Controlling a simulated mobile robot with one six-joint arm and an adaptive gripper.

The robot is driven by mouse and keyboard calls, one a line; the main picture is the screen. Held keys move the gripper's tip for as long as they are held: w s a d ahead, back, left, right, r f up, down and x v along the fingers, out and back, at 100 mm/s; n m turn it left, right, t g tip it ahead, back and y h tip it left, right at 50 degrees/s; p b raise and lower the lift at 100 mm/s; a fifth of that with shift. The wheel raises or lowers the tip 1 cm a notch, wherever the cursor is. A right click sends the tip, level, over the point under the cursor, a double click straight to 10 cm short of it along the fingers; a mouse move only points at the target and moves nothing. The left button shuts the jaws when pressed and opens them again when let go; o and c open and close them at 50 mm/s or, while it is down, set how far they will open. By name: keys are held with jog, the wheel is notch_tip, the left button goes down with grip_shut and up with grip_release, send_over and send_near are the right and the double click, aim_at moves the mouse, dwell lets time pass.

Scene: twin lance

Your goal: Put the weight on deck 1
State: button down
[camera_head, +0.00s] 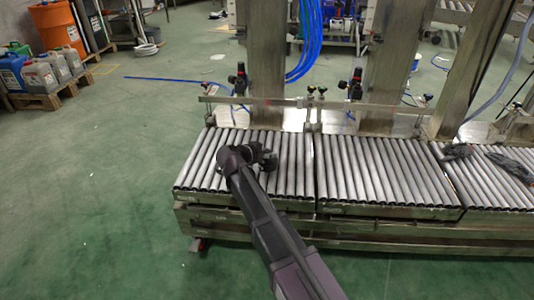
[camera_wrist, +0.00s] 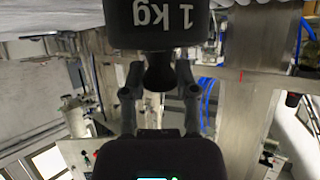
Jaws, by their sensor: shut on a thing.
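The weight (camera_wrist: 158,22) is dark with "1 kg" printed on it, upside down in the wrist view. My gripper (camera_wrist: 159,90) is shut on its narrow knob, with one finger on each side. In the head view my gripper (camera_head: 262,157) is over the left roller deck (camera_head: 298,185), near its left part. The weight is small and dark there and hard to tell from the gripper. I cannot tell whether it touches the rollers. No deck number is readable.
A middle roller deck (camera_head: 385,175) and a right roller deck (camera_head: 490,185) adjoin the left one. Dark items (camera_head: 512,166) lie on the right deck. A metal rail (camera_head: 290,102) and steel columns (camera_head: 388,75) stand behind. The left deck's right part is clear.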

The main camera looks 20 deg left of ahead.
jog(key=shift+f+b, duration=1.1)
jog(key=shift+f, duration=0.2)
jog(key=shift+f, duration=0.1)
jog(key=shift+c, duration=1.9)
grip_release()
jog(key=shift+s+r, duration=0.15)
jog(key=shift+r, duration=0.1)
jog(key=p+v, duration=0.5)
jog(key=v, duration=0.6)
jog(key=shift+s+a, duration=0.2)
jog(key=shift+s, duration=0.1)
jog(key=shift+d, duration=0.1)
